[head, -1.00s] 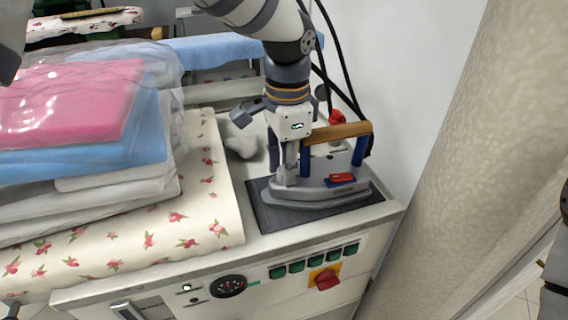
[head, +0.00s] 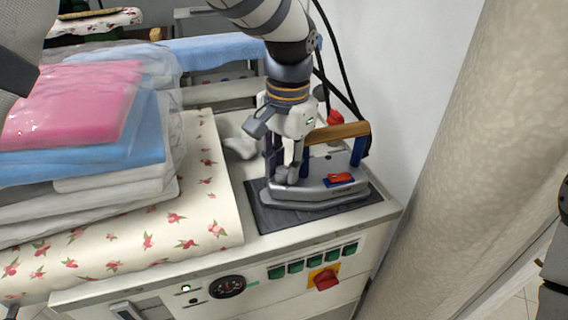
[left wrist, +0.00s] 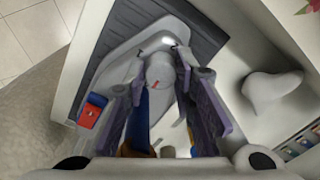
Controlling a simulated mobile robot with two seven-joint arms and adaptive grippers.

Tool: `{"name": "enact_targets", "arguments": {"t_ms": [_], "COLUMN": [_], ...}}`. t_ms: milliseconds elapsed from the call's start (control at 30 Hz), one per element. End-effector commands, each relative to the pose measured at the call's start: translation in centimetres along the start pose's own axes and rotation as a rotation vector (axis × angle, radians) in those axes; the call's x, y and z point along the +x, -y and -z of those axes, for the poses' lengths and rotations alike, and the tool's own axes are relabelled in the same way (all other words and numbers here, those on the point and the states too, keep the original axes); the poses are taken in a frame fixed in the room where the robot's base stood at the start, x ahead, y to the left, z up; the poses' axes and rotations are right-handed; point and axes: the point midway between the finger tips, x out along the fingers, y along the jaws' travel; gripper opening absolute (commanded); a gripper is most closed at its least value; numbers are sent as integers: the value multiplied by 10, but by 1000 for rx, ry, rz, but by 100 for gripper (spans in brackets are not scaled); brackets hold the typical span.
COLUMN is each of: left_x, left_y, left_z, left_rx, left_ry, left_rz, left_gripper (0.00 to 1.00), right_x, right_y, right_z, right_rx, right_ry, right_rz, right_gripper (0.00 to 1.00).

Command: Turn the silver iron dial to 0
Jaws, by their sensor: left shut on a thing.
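The silver iron (head: 318,190), with a wooden handle (head: 337,132) on blue posts, sits flat on a dark pad (head: 262,212) at the right end of the press table. Its grey dial (left wrist: 159,69) with a short red mark shows in the left wrist view, between the fingertips. My left gripper (head: 288,172) reaches down onto the iron from above; it also shows in the left wrist view (left wrist: 157,72), shut on the dial with a finger on each side. The scale around the dial cannot be read. My right gripper is not in view.
Folded, bagged laundry (head: 85,120) is stacked on a floral cloth (head: 150,238) to the left. A white rounded object (head: 240,147) stands behind the iron's pad. Black cables hang behind the iron near the wall.

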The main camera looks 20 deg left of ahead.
Motion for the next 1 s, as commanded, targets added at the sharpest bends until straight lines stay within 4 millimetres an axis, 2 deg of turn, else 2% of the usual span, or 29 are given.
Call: {"name": "enact_targets", "arguments": {"t_ms": [367,400,467,800,867,1000], "left_x": [1,1,1,-4,-14,-52], "left_y": [0,0,0,0,0,1], "left_z": [0,0,0,0,1,1], "left_rx": [-5,-5,-5,-4,-5,-6], "left_ry": [2,2,2,-1,-3,-5], "left_rz": [-1,-1,-1,0,0,1], "left_gripper": [0,31,44,45,45,45], "right_x": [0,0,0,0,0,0], "right_y": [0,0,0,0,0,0], "right_z": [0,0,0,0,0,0], "right_rx": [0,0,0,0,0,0], "right_ry": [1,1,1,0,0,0], "right_rz": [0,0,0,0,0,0], "right_gripper": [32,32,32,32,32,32]}}
